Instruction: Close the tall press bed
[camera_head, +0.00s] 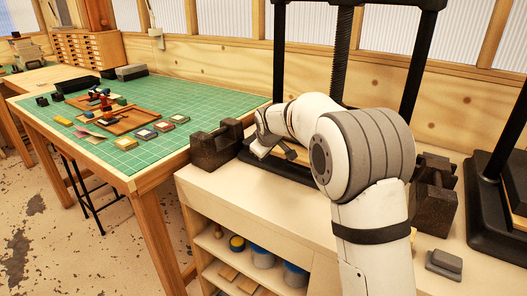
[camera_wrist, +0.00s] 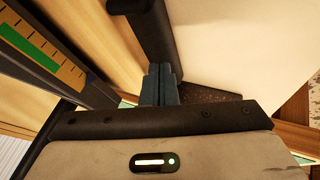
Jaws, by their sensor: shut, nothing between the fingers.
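The tall press (camera_head: 343,60), with a black frame and a threaded screw, stands on the bench behind my arm. Its black base (camera_head: 290,171) shows only in part; my arm hides much of the bed, so how far it is open cannot be told. My gripper (camera_wrist: 160,72) is shut and empty in the wrist view, its grey fingers together. The fingertips are close to a dark bar (camera_wrist: 150,28) beside a pale flat surface (camera_wrist: 225,45); contact cannot be made out. In the head view my gripper is low at the left side of the press.
A dark heavy block (camera_head: 216,146) stands left of the press, another (camera_head: 433,195) right of it. A second black press (camera_head: 500,190) is at the right edge. A small grey block (camera_head: 444,264) lies on the bench front. The green-matted table (camera_head: 190,95) is left.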

